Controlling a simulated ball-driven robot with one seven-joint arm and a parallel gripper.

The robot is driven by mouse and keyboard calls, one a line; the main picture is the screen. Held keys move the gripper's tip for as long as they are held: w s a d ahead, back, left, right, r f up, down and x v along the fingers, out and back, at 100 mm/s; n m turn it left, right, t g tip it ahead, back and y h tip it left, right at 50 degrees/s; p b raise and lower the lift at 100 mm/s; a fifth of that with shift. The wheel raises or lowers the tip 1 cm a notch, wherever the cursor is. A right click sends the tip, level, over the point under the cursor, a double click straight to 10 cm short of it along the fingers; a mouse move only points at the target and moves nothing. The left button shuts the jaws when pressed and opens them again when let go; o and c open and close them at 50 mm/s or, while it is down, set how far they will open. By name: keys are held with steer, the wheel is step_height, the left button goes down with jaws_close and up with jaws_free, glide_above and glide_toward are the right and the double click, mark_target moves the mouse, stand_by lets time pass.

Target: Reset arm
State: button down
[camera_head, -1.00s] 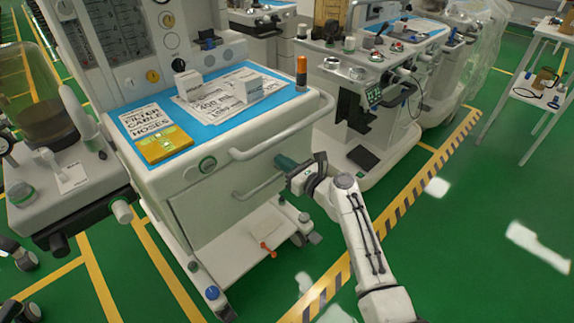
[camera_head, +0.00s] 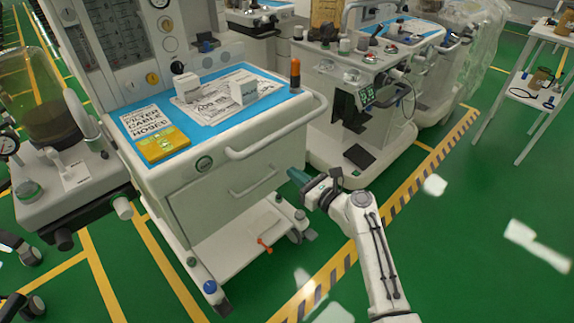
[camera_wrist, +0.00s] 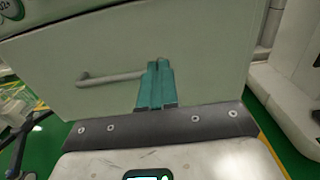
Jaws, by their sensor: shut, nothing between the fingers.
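My gripper (camera_head: 297,177) is in front of the near cart's (camera_head: 222,207) right side, at about the height of its drawer handle. Its teal fingers are together with nothing between them. In the wrist view, the shut fingers (camera_wrist: 156,84) point at the pale drawer front (camera_wrist: 205,50). The grey lower handle (camera_wrist: 108,78) shows just left of the fingertips. The fingertips cover its right end, so I cannot tell there whether they touch it. The drawers look shut in the head view.
The cart top has a blue mat with papers, white boxes, a yellow pack (camera_head: 162,144) and an orange-capped cylinder (camera_head: 295,74). A second cart (camera_head: 340,140) stands behind my gripper. A white shelf rack (camera_head: 541,60) is at far right. Green floor (camera_head: 470,220) is clear on the right.

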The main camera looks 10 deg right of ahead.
steer(key=p+v, duration=0.1)
steer(key=v, duration=0.5)
steer(key=shift+s+d, duration=0.15)
steer(key=s+a+f+n+g+h, duration=0.1)
steer(key=s+f+n+g, duration=0.3)
steer(key=s+n, duration=0.4)
steer(key=s+a+f+n+g, duration=0.1)
steer(key=s+f+n+g, duration=0.35)
steer(key=s+n, duration=0.35)
steer(key=s+d+f+n+g+h, duration=0.1)
steer(key=s+d+n+g+h, duration=0.1)
steer(key=s+n, duration=0.35)
steer(key=s+d+f+n+g+h, duration=0.1)
steer(key=s+d+n+h, duration=0.1)
steer(key=s, duration=0.7)
steer(key=s+d+r+n+g+h, duration=0.2)
steer(key=s+d+n, duration=0.1)
steer(key=s, duration=0.3)
steer(key=s+d+r+n+g+h, duration=0.1)
steer(key=s+d+n+h, duration=0.15)
steer(key=s, duration=0.35)
step_height(320, 180, up, 13)
steer(key=p, duration=1.2)
steer(key=shift+d+n+p, duration=0.2)
steer(key=shift+n+p, duration=0.1)
